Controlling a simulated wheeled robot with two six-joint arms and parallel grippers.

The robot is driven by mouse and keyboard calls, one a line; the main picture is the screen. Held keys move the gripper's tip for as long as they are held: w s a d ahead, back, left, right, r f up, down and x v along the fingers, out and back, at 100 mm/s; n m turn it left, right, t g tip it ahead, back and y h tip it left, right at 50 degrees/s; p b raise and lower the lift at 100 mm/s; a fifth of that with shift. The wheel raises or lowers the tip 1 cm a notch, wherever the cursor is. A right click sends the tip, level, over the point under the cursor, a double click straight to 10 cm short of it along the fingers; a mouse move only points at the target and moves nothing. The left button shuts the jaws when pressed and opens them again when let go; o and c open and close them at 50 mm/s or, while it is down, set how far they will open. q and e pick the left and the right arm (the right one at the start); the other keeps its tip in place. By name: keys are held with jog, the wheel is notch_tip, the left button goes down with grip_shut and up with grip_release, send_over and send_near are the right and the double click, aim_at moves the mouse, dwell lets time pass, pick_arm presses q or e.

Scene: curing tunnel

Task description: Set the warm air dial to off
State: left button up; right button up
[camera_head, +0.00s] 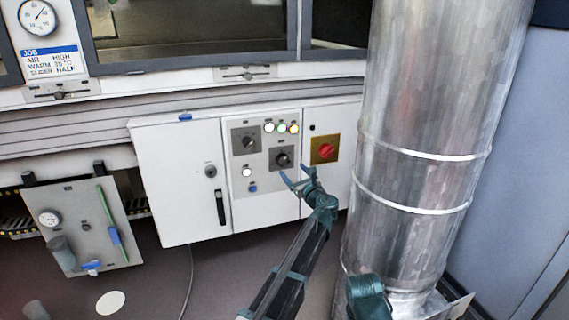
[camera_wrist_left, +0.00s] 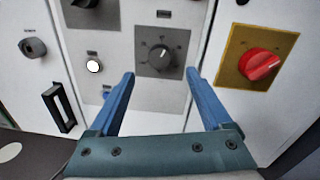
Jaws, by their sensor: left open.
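Two black dials on grey plates sit on the white control panel: an upper left dial (camera_head: 249,142) and a lower right dial (camera_head: 282,159). Their labels are too small to read, so I cannot tell which is the warm air dial. My left gripper (camera_head: 297,175) is open and empty in front of the lower right dial. In the left wrist view this dial (camera_wrist_left: 160,58) appears between and beyond the blue fingertips (camera_wrist_left: 160,75), apart from them. Its pointer mark leans up and right. The upper left dial (camera_wrist_left: 88,3) is cut off by the top edge. My right gripper is not in view.
A red rotary switch (camera_head: 325,151) on a yellow plate is right of the dials. A large metal duct (camera_head: 415,150) stands close on the right. A cabinet door with a black handle (camera_head: 220,207) is left.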

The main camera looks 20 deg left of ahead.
aim_at(284, 160)
pick_arm(q)
jog(key=x, duration=0.8)
jog(key=shift+c, duration=0.3)
grip_shut()
